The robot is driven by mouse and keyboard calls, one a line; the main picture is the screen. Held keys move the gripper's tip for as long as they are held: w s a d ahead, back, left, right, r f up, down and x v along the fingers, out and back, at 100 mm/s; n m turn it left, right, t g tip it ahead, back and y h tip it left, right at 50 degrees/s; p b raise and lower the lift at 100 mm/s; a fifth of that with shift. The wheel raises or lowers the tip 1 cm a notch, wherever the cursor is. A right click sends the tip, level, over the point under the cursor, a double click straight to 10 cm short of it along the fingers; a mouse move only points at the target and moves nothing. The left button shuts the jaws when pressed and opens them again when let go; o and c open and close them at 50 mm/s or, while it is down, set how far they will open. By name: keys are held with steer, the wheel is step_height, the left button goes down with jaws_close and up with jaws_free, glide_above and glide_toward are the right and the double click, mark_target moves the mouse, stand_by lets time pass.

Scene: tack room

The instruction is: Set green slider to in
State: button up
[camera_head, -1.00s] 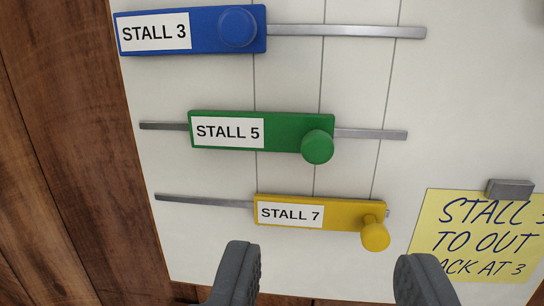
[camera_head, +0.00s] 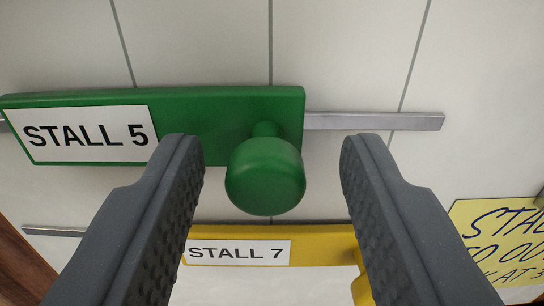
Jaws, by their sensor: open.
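The green slider (camera_head: 215,115) carries a white "STALL 5" label at its left and a round green knob (camera_head: 265,177) near its right end. It sits on a horizontal metal rail (camera_head: 375,121), with bare rail showing to its right. My gripper (camera_head: 270,160) is open, one dark finger on each side of the green knob. There is a visible gap on both sides, and I see no finger touching the knob. Whether the knob is fully between the fingers in depth I cannot tell.
The yellow slider (camera_head: 220,233) labelled "STALL 7" lies just below, its knob (camera_head: 361,285) partly hidden behind my right finger. A yellow note (camera_head: 495,235) with handwriting is at the right. The white board (camera_head: 340,50) has thin vertical lines.

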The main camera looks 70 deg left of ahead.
mark_target(120, 133)
jaws_close()
steer(key=shift+s+a+r+p, duration=0.1)
steer(key=shift+s+a+p, duration=0.25)
steer(key=shift+s, duration=0.45)
steer(key=shift+s+a+f+p, duration=0.1)
steer(key=shift+s+a+p, duration=0.25)
steer(key=shift+s, duration=0.4)
steer(key=shift+s+a+r+p, duration=0.15)
steer(key=shift+s+p, duration=0.25)
steer(key=shift+s, duration=0.4)
steer(key=shift+s+a+f, duration=0.2)
steer(key=shift+s, duration=0.2)
jaws_free()
steer(key=shift+s, duration=0.1)
steer(key=shift+d, duration=0.15)
steer(key=p+v, duration=0.1)
steer(key=v, duration=1.2)
steer(key=shift+d, duration=0.25)
